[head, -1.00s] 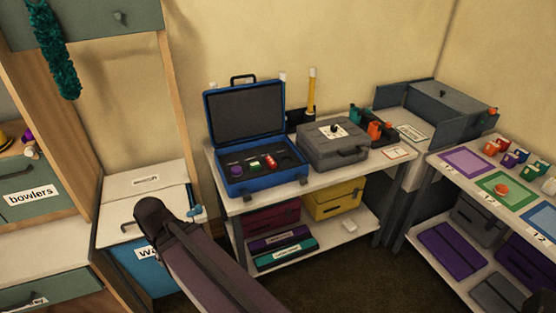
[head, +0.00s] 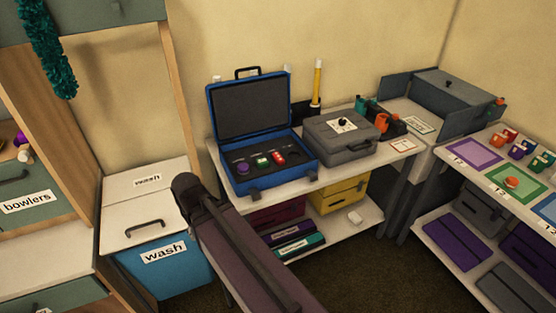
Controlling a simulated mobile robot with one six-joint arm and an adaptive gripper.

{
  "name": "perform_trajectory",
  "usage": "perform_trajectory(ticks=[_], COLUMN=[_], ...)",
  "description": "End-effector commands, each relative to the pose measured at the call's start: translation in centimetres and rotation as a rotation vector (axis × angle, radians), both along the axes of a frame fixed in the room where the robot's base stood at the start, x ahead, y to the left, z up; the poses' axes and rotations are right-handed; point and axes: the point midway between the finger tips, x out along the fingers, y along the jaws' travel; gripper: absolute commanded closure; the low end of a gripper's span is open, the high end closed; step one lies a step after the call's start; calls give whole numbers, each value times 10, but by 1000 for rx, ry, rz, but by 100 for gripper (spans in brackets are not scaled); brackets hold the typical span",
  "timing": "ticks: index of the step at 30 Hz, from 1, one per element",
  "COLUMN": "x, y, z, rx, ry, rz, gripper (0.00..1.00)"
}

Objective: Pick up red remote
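An open blue case (head: 270,179) stands on the white-topped table in the middle of the head view. Its dark lined base holds a small red item (head: 279,158) with pale marks, at the right of a short row. It may be the red remote, but it is too small to be sure. A green piece (head: 262,162) and a purple piece (head: 242,168) lie to its left. My arm rises from the bottom, its dark upper end left of and in front of the case. My gripper does not show.
A grey closed case (head: 340,140) stands right of the blue case. A blue wash bin (head: 165,268) with a white lid stands at left. A side table with coloured mats (head: 473,153) stands at right. Dark floor (head: 370,260) lies open in front.

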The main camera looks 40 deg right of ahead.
Motion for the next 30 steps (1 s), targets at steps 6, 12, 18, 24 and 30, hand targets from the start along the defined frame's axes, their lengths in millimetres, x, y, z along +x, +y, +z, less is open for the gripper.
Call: perform_trajectory(ticks=[6,12,18,24,30], x=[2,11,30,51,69], y=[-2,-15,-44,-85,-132], z=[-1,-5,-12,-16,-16], rx=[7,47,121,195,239], ry=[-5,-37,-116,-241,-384], rz=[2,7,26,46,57], gripper=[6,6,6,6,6])
